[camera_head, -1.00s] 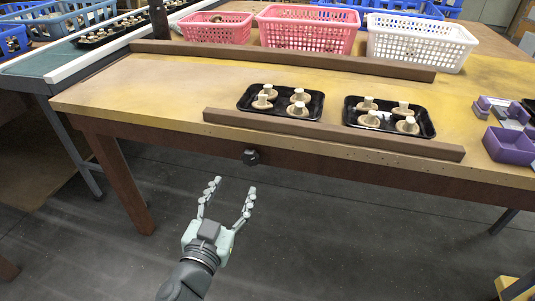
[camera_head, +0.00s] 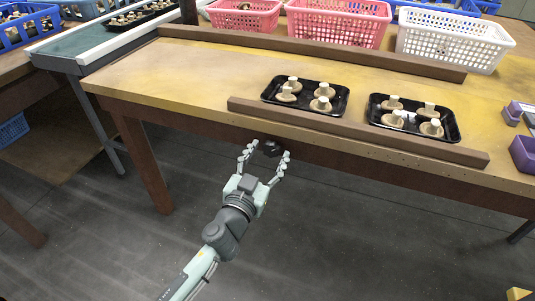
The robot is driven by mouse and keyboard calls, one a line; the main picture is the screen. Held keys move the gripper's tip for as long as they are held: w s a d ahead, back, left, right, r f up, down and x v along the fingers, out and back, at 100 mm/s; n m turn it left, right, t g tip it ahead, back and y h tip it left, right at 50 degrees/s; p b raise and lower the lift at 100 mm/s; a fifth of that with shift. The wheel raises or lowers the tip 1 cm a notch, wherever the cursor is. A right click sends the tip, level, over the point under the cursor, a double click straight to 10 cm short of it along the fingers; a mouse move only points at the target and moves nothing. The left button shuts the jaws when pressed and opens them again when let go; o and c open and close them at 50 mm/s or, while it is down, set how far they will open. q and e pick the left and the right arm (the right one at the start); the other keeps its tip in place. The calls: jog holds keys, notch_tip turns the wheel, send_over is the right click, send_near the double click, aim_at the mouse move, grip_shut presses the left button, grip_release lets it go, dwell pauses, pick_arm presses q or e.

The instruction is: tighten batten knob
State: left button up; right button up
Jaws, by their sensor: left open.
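The batten knob (camera_head: 272,147) is a small black knob on the front apron of the wooden table, below the front batten (camera_head: 350,131). My left gripper (camera_head: 264,154) is open, with one finger to the left of the knob and the other to its right. The fingertips are at about the knob's height in the picture. I cannot tell whether they touch it. My right gripper is not in view.
Two black trays of mushrooms, the left tray (camera_head: 306,108) and the right tray (camera_head: 413,134), sit behind the front batten. A rear batten (camera_head: 310,50) and baskets, including a white basket (camera_head: 452,42), stand farther back.

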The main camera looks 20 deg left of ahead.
pick_arm(q)
jog(key=c, duration=1.2)
jog(key=shift+o, duration=0.2)
